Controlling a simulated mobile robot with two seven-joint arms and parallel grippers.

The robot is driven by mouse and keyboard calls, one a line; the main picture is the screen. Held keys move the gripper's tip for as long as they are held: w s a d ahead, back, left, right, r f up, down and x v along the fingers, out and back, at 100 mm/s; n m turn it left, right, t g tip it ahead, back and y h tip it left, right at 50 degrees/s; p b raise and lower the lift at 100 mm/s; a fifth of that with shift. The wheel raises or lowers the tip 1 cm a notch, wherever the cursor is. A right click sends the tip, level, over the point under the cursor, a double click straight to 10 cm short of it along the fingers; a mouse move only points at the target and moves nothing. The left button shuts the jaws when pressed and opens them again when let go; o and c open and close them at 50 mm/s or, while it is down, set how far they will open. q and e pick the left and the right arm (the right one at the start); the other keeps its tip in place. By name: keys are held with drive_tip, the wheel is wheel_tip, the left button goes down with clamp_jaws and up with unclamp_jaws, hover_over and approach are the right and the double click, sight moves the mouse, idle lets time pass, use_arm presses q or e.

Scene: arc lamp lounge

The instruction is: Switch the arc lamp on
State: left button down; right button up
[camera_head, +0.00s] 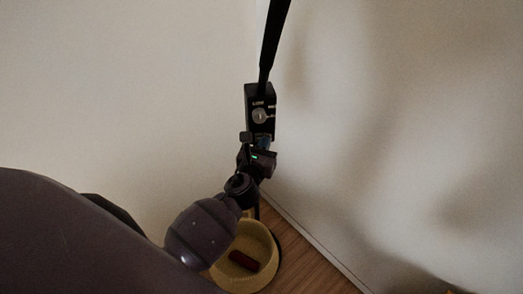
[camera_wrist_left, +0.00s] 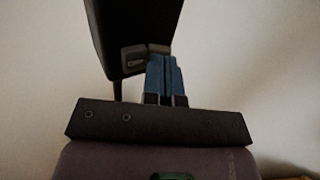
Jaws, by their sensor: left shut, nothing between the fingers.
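The arc lamp's black pole (camera_head: 271,45) rises out of the top of the head view. A black control box (camera_head: 250,100) is on the pole, with a round light-grey knob (camera_head: 260,116) and small white markings on its front. My left gripper (camera_head: 263,143) is just below the box, its blue fingers shut and empty. In the left wrist view the shut fingers (camera_wrist_left: 164,78) point up at the lower edge of the dark box (camera_wrist_left: 130,25), beside small grey parts (camera_wrist_left: 133,60). I cannot tell whether they touch. The lamp head and my right gripper are out of view.
A yellow round container (camera_head: 230,279) with a dark red object (camera_head: 243,260) in it stands on the wooden floor (camera_head: 307,265) below my left arm. Pale walls meet close behind the lamp. Open floor is narrow at the right.

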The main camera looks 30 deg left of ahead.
use_arm(q)
drive_tip(key=shift+w, duration=0.15)
idle(0.3)
drive_tip(key=shift+w+n+y, duration=0.15)
drive_tip(key=shift+n+y, duration=0.15)
drive_tip(key=shift+y, duration=0.1)
drive_tip(key=v, duration=1)
drive_tip(key=shift+s+d+b, duration=0.2)
drive_tip(key=shift+s+b, duration=0.15)
drive_tip(key=shift+b, duration=0.05)
drive_tip(key=shift+r, duration=0.1)
